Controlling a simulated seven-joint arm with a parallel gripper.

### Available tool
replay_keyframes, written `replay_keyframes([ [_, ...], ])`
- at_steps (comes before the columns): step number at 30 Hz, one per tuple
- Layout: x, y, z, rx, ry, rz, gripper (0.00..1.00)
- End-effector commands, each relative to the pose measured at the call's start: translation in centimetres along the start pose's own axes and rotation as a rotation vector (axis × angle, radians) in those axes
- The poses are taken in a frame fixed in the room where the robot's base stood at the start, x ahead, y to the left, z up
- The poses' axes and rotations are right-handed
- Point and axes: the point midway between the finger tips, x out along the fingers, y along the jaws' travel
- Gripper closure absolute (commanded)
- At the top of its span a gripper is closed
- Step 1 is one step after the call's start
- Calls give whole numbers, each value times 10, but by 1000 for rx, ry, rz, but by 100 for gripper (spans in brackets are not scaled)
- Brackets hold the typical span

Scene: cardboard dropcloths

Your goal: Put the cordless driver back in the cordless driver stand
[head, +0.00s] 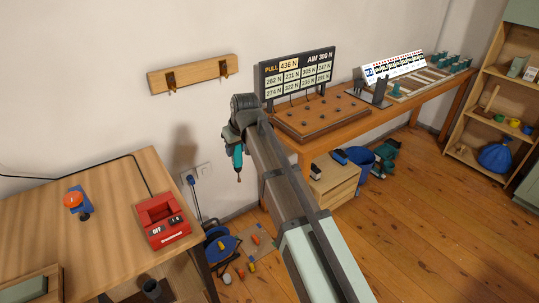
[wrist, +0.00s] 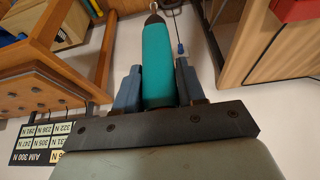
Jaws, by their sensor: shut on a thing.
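The cordless driver (wrist: 157,62) has a teal body and a dark tip with a thin shaft. My gripper (wrist: 157,78) is shut on it, one blue finger on each side. In the head view the driver (head: 238,158) hangs below my gripper (head: 236,143), in the air in front of the wall, right of the left workbench. It looks about upright there, tip down.
A wooden hook rail (head: 190,74) is on the wall. A long bench at right holds a peg board (head: 315,118) under a black force display (head: 297,73).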

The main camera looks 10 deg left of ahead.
Motion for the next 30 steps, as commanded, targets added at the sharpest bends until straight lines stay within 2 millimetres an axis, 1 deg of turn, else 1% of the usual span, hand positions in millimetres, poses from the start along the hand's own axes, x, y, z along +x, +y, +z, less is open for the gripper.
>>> replay_keyframes([
  [1,-1,-19,-16,-34,1,-14,97],
  [2,-1,-28,-22,-52,1,-21,97],
  [3,-2,-42,-30,-76,1,-32,97],
  [5,-4,-62,-42,-110,2,-47,97],
  [9,-8,-111,-66,-192,2,-83,97],
  [11,-11,-132,-75,-227,1,-98,97],
  [12,-13,-146,-81,-251,1,-108,97],
  [14,-16,-168,-90,-284,2,-122,97],
  [15,-18,-182,-95,-307,2,-132,97],
  [20,-28,-240,-114,-398,1,-172,97],
  [21,-31,-256,-118,-422,1,-182,97],
  [23,-35,-278,-124,-455,2,-196,97],
  [24,-39,-292,-127,-477,2,-205,97],
  [29,-53,-352,-139,-566,1,-244,97],
  [30,-56,-367,-141,-588,1,-253,97],
])
